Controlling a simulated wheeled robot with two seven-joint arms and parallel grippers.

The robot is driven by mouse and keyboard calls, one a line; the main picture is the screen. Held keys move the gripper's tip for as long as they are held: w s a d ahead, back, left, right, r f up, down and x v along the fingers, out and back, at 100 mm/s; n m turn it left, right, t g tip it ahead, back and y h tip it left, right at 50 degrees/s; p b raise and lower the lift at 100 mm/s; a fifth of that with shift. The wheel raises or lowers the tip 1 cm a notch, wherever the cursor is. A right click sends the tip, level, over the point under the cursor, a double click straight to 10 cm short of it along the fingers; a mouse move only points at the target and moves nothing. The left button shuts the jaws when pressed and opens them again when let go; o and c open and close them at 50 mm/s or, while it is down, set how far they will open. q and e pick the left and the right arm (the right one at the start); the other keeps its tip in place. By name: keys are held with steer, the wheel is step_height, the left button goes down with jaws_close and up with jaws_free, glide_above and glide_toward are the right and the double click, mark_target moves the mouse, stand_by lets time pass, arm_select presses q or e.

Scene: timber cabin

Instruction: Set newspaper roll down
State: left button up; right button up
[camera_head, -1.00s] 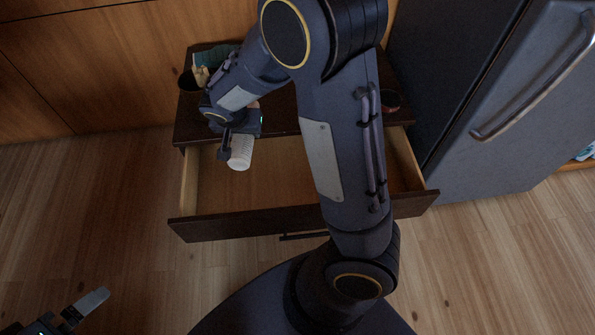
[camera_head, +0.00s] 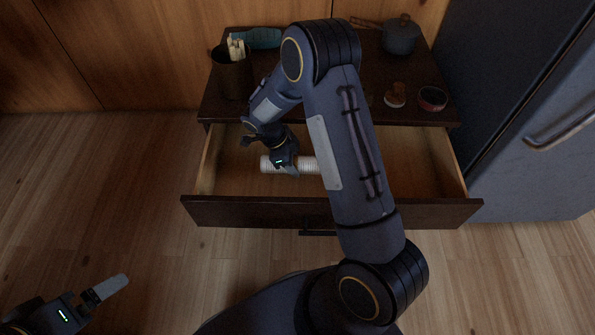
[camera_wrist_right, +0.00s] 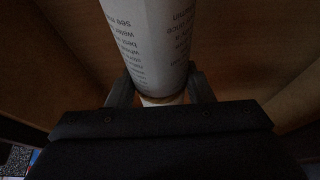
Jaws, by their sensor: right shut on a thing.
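The newspaper roll (camera_head: 307,165) is a white printed cylinder lying sideways inside the open drawer (camera_head: 240,180), or just above its floor; I cannot tell whether it touches. My right gripper (camera_head: 284,166) is shut on the roll near its middle and reaches down into the drawer. In the right wrist view the roll (camera_wrist_right: 150,45) runs away from the gripper between its two fingers (camera_wrist_right: 157,88), with printed text on it. Part of the roll's right end is hidden behind my right arm. My left gripper (camera_head: 110,287) shows at the lower left, away from the drawer; its opening is unclear.
The cabinet top (camera_head: 275,100) holds a dark cup with sticks (camera_head: 232,75), a teal item (camera_head: 258,38), a dark pot (camera_head: 400,37), a small brown item (camera_head: 395,95) and a small bowl (camera_head: 432,98). A fridge (camera_head: 530,130) stands close on the right. The drawer's left part is clear.

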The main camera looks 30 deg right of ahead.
steer(key=shift+f+b, duration=0.6)
steer(key=shift+f, duration=1.55)
steer(key=shift+f, duration=0.1)
steer(key=o, duration=1.1)
steer(key=shift+c, duration=0.2)
